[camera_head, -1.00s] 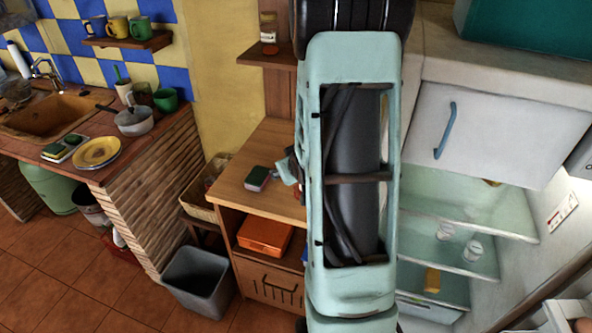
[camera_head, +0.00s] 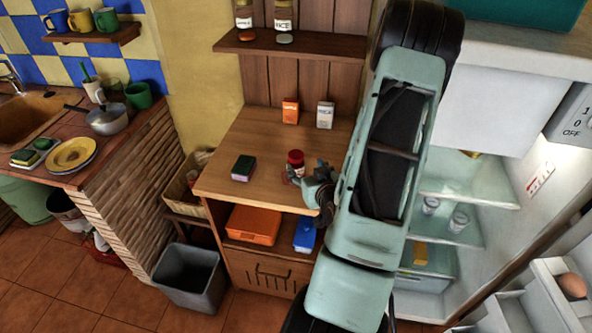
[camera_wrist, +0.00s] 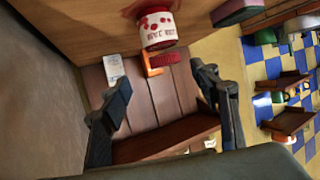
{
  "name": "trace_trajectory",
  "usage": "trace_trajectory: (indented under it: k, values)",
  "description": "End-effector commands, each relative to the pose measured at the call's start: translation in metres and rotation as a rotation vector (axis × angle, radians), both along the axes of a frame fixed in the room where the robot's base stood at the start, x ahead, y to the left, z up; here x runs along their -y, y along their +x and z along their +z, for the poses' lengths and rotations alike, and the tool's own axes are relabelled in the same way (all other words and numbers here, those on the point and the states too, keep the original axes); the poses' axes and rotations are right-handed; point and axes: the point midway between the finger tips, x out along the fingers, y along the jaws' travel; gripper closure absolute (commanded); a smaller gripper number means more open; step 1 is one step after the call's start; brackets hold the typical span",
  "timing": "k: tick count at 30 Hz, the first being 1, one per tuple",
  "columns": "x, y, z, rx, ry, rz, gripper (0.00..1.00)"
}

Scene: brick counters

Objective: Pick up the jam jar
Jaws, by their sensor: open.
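The jam jar (camera_head: 296,168) has a red lid and stands upright on the wooden cabinet top, just left of my gripper (camera_head: 312,182). In the wrist view the jam jar (camera_wrist: 157,30) appears upside down, with a white label, red marks and a red lid. My gripper (camera_wrist: 162,80) is open and empty there. The jar lies ahead of the fingertips, roughly in line with the gap between them. My arm hides part of the cabinet's right side.
A green-topped sponge (camera_head: 243,168) lies left of the jar. An orange box (camera_head: 291,111) and a white box (camera_head: 325,115) stand behind it. A wall shelf (camera_head: 290,45) holds jars above. The open fridge (camera_head: 465,190) is to the right.

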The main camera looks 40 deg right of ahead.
Motion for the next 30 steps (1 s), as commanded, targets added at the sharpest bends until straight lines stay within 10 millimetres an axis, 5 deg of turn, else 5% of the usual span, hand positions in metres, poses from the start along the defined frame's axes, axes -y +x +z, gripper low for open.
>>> trace_trajectory:
  k: [22, 30]
  values:
    - [0.006, 0.017, -0.013, -0.004, -0.004, -0.003, 0.44]
    - [0.015, 0.041, -0.019, -0.005, -0.002, -0.003, 0.44]
